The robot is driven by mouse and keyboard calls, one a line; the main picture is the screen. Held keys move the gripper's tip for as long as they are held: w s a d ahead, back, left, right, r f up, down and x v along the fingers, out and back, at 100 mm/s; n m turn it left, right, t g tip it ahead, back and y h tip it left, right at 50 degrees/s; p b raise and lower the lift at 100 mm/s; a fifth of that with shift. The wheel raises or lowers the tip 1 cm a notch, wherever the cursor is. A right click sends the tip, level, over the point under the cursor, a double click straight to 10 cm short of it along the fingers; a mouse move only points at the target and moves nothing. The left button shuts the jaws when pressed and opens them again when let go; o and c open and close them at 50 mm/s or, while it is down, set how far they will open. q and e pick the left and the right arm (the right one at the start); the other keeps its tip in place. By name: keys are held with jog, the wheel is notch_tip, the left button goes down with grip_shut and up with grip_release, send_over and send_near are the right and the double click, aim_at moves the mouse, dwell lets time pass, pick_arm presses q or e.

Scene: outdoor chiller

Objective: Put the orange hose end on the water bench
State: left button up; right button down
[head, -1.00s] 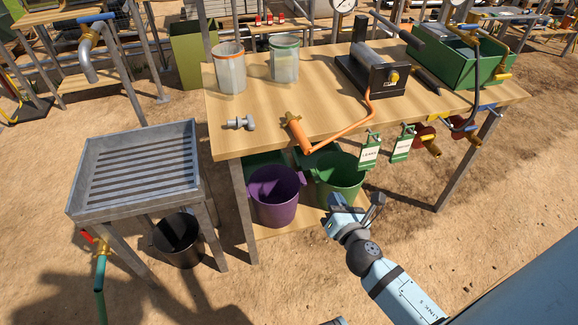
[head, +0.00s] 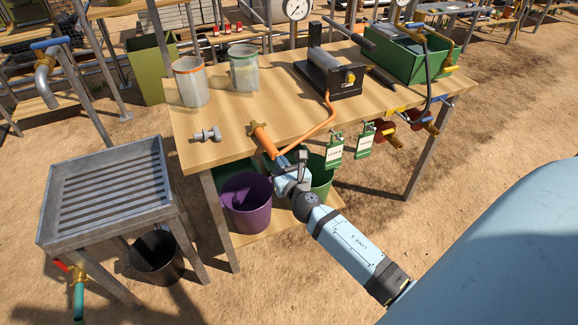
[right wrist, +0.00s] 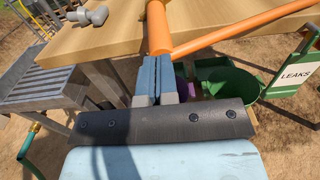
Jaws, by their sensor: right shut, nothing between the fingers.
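The orange hose end (head: 262,136) is a thick orange cylinder at the front edge of the wooden bench (head: 225,135). It also shows in the right wrist view (right wrist: 158,28), with its lower end over the edge. A thin orange hose (head: 312,131) runs from it to a black pump-like device on the bench. My right gripper (head: 279,161) is shut and empty, with its blue fingertips right at the lower end of the hose end. The fingers (right wrist: 153,78) hide that lower end in the wrist view; I cannot tell whether they touch it. My left gripper is not in view.
A grey slatted stand (head: 160,160) is at the left. A purple bucket (head: 248,210) and a green bucket (head: 322,178) sit under the bench. Green tags (head: 335,152) hang at its front edge.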

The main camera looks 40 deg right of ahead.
aim_at(271, 144)
jog(key=shift+x, duration=0.8)
jog(key=x, duration=0.6)
jog(key=shift+w+d, duration=0.15)
jog(key=shift+w, duration=0.15)
jog(key=shift+s, duration=0.1)
